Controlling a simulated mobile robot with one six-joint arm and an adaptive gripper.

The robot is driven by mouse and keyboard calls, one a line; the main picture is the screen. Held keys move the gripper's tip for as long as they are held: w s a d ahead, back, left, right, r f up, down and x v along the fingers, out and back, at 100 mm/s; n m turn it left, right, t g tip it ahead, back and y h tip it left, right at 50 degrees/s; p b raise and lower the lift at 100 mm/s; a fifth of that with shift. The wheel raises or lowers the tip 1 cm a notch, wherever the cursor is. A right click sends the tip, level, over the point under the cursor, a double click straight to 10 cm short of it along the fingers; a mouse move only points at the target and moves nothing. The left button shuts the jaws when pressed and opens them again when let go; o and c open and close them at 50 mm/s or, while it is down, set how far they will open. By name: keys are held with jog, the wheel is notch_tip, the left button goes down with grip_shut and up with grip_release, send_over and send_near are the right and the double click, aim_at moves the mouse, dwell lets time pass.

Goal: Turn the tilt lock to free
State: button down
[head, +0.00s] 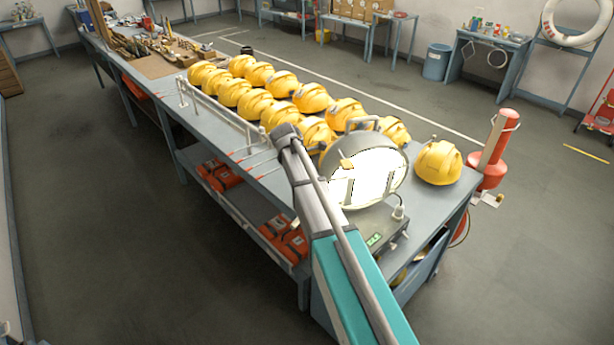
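A round grey lamp-like unit (399,158) with a top handle and a glaring white face stands at the near right end of the workbench. A small orange-yellow piece (347,164) shows at the left of its bright face; I cannot tell whether it is the tilt lock. No lock marking or setting is readable. My arm reaches up from the bottom edge, passing in front of the unit's left side, and ends in view at a dark joint. I cannot make out my gripper's fingers; they are out of view or hidden behind the arm or the unit.
Beneath the unit is a grey box with a green display (374,239). Yellow helmets (255,103) stand in rows behind it, and a single helmet (438,162) sits to its right. A red cylinder (491,155) stands beyond the bench end. The floor at right is mostly clear.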

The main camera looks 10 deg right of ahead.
dwell(0.3)
jog(key=c, duration=0.7)
grip_release()
jog(key=shift+c, duration=0.2)
jog(key=shift+f, duration=0.15)
